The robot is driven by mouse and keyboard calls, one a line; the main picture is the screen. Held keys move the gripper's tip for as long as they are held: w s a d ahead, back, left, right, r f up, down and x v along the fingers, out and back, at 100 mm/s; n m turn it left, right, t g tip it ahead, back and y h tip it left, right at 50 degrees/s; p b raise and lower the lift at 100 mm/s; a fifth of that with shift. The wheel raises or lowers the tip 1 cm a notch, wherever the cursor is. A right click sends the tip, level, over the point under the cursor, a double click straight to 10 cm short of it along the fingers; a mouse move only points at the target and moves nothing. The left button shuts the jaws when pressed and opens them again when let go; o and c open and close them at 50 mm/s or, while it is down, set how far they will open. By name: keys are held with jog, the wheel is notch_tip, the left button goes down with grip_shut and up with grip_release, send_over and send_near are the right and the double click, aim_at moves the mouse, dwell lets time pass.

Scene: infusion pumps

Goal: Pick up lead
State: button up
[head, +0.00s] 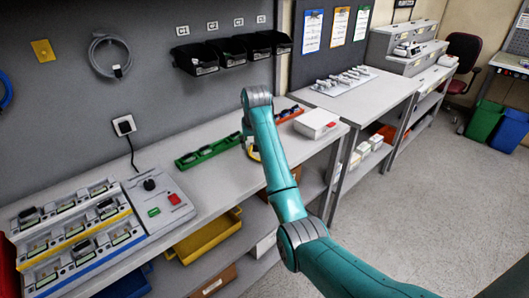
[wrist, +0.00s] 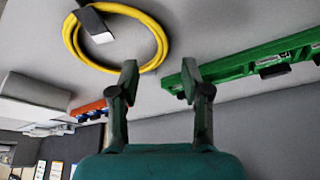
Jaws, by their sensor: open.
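A yellow coiled lead (wrist: 157,38) with a dark and white tag or plug (wrist: 95,24) lies on the grey bench top at the upper left of the wrist view. In the head view only a sliver of yellow (head: 254,155) shows beside my arm, which hides the rest. My gripper (wrist: 159,77) is open, with nothing between its fingers. In the wrist view the left fingertip overlaps the lower right edge of the coil; I cannot tell whether they touch.
A green rail (head: 208,152) lies left of my arm on the bench. An orange tray (head: 288,115) and a white box (head: 316,124) are to the right. A pump console (head: 155,205) stands at left. A grey coiled cable (head: 93,50) hangs on the wall, near black bins (head: 197,60).

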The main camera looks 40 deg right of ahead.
aim_at(250, 151)
jog(key=shift+x, duration=2.65)
jog(key=shift+r, duration=0.1)
grip_shut()
